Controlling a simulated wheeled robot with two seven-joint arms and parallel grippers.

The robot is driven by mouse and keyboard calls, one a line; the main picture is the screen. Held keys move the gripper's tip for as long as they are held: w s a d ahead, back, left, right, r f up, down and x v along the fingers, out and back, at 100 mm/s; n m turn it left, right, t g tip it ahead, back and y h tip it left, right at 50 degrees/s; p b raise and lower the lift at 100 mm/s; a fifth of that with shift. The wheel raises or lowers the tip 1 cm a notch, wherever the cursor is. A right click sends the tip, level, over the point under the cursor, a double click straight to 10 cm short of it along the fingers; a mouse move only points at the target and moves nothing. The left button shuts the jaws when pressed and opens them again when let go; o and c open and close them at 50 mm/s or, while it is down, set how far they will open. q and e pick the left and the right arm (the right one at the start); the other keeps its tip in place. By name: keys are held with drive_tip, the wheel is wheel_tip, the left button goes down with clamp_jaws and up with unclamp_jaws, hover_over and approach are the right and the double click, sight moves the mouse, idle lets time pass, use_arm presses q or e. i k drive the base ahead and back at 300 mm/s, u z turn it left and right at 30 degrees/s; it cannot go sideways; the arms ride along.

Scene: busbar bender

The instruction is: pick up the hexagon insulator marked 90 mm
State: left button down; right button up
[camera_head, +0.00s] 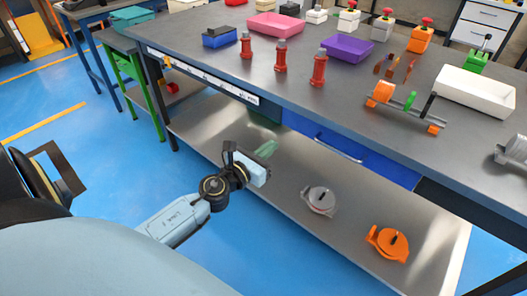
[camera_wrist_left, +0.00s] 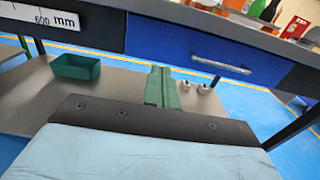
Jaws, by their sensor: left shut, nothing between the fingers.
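Three red insulators stand upright on the dark bench top in the head view: a left one (camera_head: 246,45), a middle one (camera_head: 280,56) and a right one (camera_head: 318,68). Their size marks are too small to read, so I cannot tell which is the 90 mm hexagon one. My left gripper (camera_head: 266,150) is low in front of the bench, below the top and well away from the insulators. In the left wrist view its green fingers (camera_wrist_left: 162,88) are together with nothing between them. My right gripper is not in view.
The bench top's front edge and a blue drawer (camera_head: 338,146) lie above my left gripper. A grey round tool (camera_head: 321,200) and an orange one (camera_head: 388,243) sit on the lower shelf. A blue box (camera_head: 220,37) and a purple tray (camera_head: 347,47) stand near the insulators.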

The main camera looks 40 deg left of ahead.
sight(318, 80)
drive_tip(key=z, duration=0.1)
drive_tip(key=k, duration=1)
drive_tip(key=u, duration=0.1)
